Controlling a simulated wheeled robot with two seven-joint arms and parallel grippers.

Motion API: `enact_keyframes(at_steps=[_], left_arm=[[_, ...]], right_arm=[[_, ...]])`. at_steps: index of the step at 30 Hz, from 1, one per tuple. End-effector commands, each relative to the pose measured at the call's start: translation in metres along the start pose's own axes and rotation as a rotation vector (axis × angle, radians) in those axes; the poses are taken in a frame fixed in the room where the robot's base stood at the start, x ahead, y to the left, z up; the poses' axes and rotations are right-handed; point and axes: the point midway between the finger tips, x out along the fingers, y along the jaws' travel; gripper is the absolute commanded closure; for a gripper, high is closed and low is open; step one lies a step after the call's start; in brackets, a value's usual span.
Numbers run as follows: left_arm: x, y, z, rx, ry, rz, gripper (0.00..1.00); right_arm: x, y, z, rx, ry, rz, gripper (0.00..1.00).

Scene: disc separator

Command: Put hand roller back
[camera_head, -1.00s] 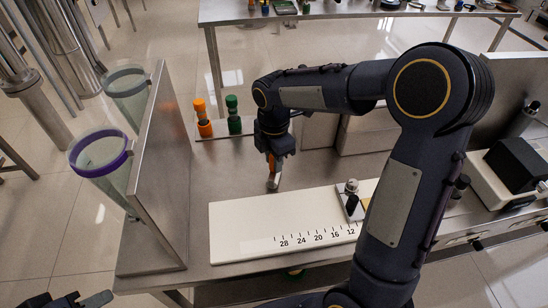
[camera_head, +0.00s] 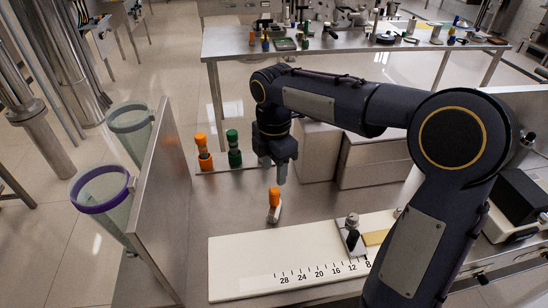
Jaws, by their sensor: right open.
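The hand roller, seemingly the small tool with an orange handle (camera_head: 274,197) and a grey metal lower end, is on the steel bench just beyond the white board's far edge. I cannot tell whether it stands or leans. My right gripper (camera_head: 275,178) points down just above and behind it, open and apart from it, with nothing between its fingers. My left gripper is not in view.
The white scale board (camera_head: 245,262) carries a small metal-knobbed device (camera_head: 351,235) at its right. An orange tool (camera_head: 203,152) and a green tool (camera_head: 234,150) stand at the back left. A metal panel (camera_head: 155,200) borders the left; grey boxes (camera_head: 370,160) stand behind my arm.

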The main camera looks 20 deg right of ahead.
Motion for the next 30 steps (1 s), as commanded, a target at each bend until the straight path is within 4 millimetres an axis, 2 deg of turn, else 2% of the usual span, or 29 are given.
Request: enact_keyframes(at_steps=[3, 7, 11, 14, 16, 22, 27, 30], left_arm=[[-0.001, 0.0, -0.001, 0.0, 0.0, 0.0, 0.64], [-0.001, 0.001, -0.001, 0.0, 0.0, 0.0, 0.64], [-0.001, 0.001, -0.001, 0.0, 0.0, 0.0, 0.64], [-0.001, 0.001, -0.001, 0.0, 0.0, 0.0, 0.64], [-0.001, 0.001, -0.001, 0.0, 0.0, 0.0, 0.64], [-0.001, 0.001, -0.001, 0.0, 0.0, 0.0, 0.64], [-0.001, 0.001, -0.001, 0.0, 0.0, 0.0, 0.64], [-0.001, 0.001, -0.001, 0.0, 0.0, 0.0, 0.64]], right_arm=[[-0.018, 0.001, 0.0, 0.0, 0.0, 0.002, 0.54], [-0.027, -0.001, 0.0, 0.009, 0.002, 0.002, 0.54], [-0.034, -0.021, 0.004, 0.132, 0.03, 0.034, 0.54], [-0.037, -0.053, 0.006, 0.356, 0.09, 0.083, 0.54], [-0.036, -0.082, 0.006, 0.561, 0.152, 0.119, 0.54], [-0.016, -0.158, -0.011, 1.176, 0.382, 0.174, 0.54], [0.008, -0.196, -0.029, 1.576, 0.567, 0.163, 0.54], [0.018, -0.207, -0.036, 1.714, 0.637, 0.146, 0.54]])
